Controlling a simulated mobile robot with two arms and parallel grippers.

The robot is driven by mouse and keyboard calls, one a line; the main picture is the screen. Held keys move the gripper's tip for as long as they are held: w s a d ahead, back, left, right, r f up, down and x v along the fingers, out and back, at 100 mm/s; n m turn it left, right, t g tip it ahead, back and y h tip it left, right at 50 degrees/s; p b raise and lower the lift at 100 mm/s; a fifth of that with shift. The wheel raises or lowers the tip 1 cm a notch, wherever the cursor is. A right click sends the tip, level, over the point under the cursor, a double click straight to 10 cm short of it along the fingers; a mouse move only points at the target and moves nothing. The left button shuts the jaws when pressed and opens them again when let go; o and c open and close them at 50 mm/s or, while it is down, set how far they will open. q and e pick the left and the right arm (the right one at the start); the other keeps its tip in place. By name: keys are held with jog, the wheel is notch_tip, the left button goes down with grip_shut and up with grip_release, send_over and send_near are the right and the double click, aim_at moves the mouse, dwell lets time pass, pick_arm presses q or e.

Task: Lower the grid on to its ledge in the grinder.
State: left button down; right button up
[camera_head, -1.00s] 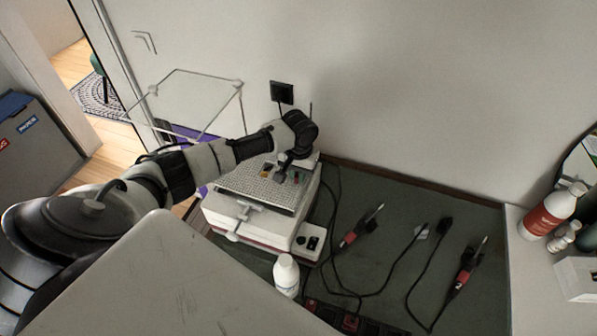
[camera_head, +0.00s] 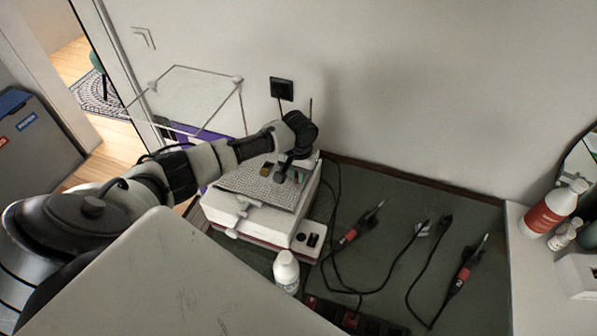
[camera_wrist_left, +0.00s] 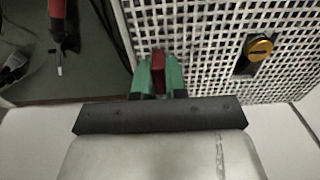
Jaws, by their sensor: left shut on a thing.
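The white grinder (camera_head: 262,228) stands at the left end of the dark green worktop. The pale mesh grid (camera_head: 255,189) lies across its top opening and fills much of the upper right of the left wrist view (camera_wrist_left: 205,50). My left gripper (camera_head: 281,177) is over the grid's right part. In the left wrist view its green-padded fingers (camera_wrist_left: 158,75) are shut on a red tab (camera_wrist_left: 158,70) at the grid's edge. A gold-headed black piece (camera_wrist_left: 260,48) sits on the mesh. I cannot tell whether the grid touches its ledge, which is hidden. My right gripper is not in view.
A white bottle (camera_head: 286,270) stands just in front of the grinder. Red-handled tools (camera_head: 347,238) and black cables lie to its right. A wall socket (camera_head: 281,89) is behind. Bottles (camera_head: 552,212) stand on the right shelf. A wire frame (camera_head: 200,100) is at the back left.

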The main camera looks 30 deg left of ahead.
pick_arm(q)
jog(key=shift+f+b, duration=0.35)
jog(key=shift+f, duration=0.6)
dwell(0.3)
jog(key=c, duration=1.1)
grip_release()
jog(key=shift+r+p, duration=3.55)
jog(key=shift+p, duration=0.45)
jog(key=shift+s+f, duration=0.1)
